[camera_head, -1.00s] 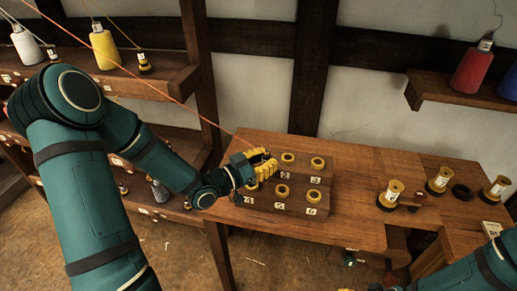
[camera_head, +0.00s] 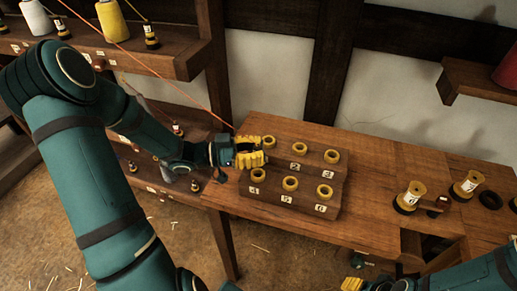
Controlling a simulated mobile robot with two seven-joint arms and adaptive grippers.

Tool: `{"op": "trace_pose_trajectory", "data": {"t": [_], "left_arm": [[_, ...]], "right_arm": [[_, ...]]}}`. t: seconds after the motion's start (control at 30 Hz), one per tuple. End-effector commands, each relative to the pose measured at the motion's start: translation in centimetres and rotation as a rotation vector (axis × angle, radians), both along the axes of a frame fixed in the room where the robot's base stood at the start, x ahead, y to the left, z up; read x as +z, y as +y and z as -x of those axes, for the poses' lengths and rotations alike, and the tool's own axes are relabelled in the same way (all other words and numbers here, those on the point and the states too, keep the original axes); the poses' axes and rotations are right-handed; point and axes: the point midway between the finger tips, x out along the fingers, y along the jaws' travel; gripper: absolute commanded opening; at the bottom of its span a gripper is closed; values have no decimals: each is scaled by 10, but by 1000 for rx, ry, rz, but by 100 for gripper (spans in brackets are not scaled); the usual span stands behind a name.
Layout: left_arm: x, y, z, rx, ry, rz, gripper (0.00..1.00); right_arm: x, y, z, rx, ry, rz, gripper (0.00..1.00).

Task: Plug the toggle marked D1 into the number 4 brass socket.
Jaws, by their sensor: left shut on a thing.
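A stepped wooden block (camera_head: 270,205) on the bench bears brass ring sockets in two rows. The number 4 socket (camera_head: 257,174) is at the left of the front row, open and empty, with its label below. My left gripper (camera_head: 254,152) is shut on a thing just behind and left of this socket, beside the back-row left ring. An orange cord (camera_head: 180,90) runs down from the upper left to the gripper. The held toggle and its D1 mark are hidden by the yellow fingers. My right gripper (camera_head: 354,276) shows only partly at the bottom edge; its jaws are unclear.
Wooden bobbins (camera_head: 410,196) with labels and a dark ring (camera_head: 490,200) stand on the bench (camera_head: 385,170) at right. Shelves (camera_head: 160,60) with cones of thread and small toggles fill the left. The bench between block and bobbins is clear.

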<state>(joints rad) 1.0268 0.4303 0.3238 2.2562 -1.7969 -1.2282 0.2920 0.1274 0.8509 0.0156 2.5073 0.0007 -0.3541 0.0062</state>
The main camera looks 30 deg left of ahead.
Motion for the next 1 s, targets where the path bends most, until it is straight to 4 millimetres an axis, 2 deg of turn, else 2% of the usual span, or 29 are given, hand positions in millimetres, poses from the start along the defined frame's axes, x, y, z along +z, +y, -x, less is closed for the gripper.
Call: {"op": "trace_pose_trajectory", "data": {"t": [0.1,0.33,1.0], "left_arm": [[-17,0,0,0,0,0,0],[-36,0,0,1,0,0,0],[-37,0,0,0,-1,-1,0]], "right_arm": [[-16,1,3,6,7,-2,47],[-33,0,1,5,2,-1,47],[-35,0,0,5,0,-1,47]]}}
